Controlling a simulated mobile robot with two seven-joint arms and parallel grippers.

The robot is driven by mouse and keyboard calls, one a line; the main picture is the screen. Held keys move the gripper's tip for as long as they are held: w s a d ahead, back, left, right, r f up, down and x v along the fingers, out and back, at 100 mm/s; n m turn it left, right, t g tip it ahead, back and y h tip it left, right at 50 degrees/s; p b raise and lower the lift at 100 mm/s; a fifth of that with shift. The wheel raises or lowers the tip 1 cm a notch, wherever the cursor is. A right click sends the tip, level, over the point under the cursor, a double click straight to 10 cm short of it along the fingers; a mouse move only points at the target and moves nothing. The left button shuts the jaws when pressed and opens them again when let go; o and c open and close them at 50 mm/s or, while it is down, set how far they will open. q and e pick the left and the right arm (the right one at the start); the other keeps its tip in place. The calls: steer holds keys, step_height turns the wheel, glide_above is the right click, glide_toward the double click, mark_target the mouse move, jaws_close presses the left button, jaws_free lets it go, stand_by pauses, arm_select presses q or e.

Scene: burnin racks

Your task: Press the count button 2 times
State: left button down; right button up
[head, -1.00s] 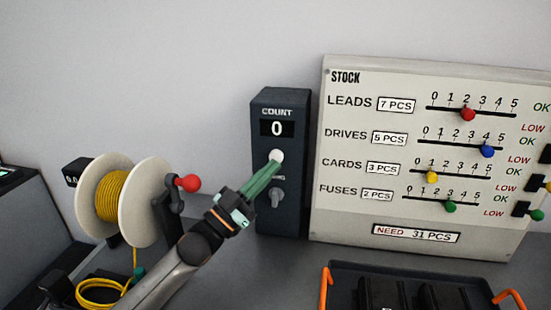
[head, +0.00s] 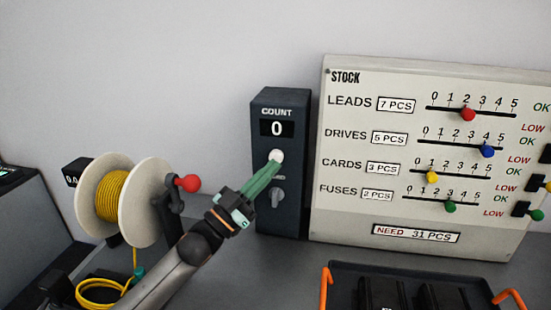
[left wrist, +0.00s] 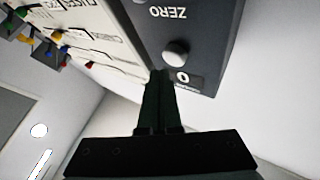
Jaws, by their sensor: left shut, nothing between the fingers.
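The dark count box (head: 293,190) stands against the wall and its display (head: 277,129) reads 0. The round white count button (head: 277,155) is below the display, with a grey knob (head: 276,195) lower down. My left gripper (head: 274,164) is shut and empty, its green fingertips at the lower edge of the button. In the left wrist view the button (left wrist: 176,52) shows just beyond the fingertips (left wrist: 160,73). I cannot tell whether they touch it. My right gripper is not in view.
A cable reel (head: 119,198) with a red-handled crank (head: 187,183) stands left of my arm. The stock board (head: 418,215) with coloured sliders is close on the right. A dark tray (head: 345,268) with orange handles lies in front of the board.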

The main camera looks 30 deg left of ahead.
arm_select(q)
steer(key=shift+w, duration=0.15)
steer(key=shift+w+a, duration=0.15)
steer(key=shift+w, duration=0.15)
steer(key=shift+w+a, duration=0.1)
steer(key=shift+w, duration=0.35)
stand_by(0.7)
stand_by(0.3)
steer(key=shift+s+d+p, duration=0.2)
steer(key=shift+s+p, duration=0.15)
steer(key=shift+s, duration=0.55)
steer(key=s+p, duration=0.1)
steer(key=s, duration=0.1)
steer(key=s+d+p, duration=0.1)
steer(key=s, duration=0.1)
steer(key=shift+s+d, duration=0.15)
steer(key=shift+s, duration=0.25)
stand_by(2.1)
